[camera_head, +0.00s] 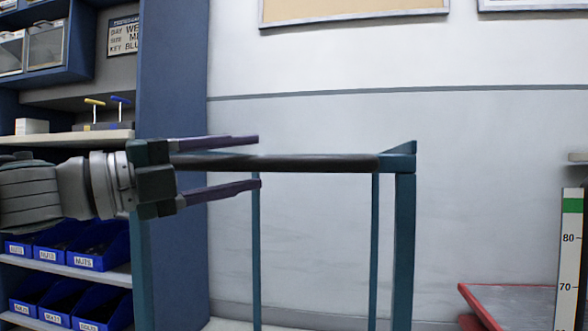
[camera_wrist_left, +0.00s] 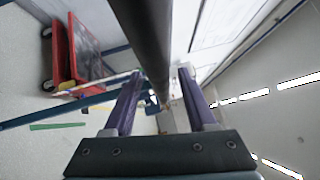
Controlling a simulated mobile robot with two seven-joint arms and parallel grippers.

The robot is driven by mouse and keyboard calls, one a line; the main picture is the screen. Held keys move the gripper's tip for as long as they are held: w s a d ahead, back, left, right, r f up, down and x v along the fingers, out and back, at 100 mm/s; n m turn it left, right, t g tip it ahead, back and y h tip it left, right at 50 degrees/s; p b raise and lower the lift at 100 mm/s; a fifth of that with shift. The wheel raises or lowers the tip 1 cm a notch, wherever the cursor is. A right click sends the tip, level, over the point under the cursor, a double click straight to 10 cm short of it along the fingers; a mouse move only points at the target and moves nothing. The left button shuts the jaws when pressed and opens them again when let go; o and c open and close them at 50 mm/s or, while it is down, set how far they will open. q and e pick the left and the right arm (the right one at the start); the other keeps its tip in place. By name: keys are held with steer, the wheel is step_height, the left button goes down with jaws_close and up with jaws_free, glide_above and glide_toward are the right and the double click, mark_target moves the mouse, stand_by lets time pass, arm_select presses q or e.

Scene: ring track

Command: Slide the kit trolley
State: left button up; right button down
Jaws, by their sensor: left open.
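The kit trolley (camera_head: 405,240) is a teal upright frame with a dark round handle bar (camera_head: 310,163) across its top, in the middle of the head view. My left gripper (camera_head: 258,160) comes in from the left with its two purple fingers open, one above and one below the level of the bar. In the left wrist view the dark bar (camera_wrist_left: 150,40) runs lengthwise between the open fingers (camera_wrist_left: 158,80). I cannot tell whether either finger touches it. The trolley's lower part is out of view in the head view. My right gripper is not in view.
A blue shelf unit (camera_head: 172,70) with blue bins (camera_head: 100,245) of small parts stands at the left. A red-edged cart (camera_head: 480,305) is at the lower right, beside a height scale (camera_head: 570,255). A pale wall (camera_head: 320,120) closes off the back.

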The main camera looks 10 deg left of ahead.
arm_select(q)
steer(key=shift+w+d, duration=0.4)
jaws_close()
stand_by(1.3)
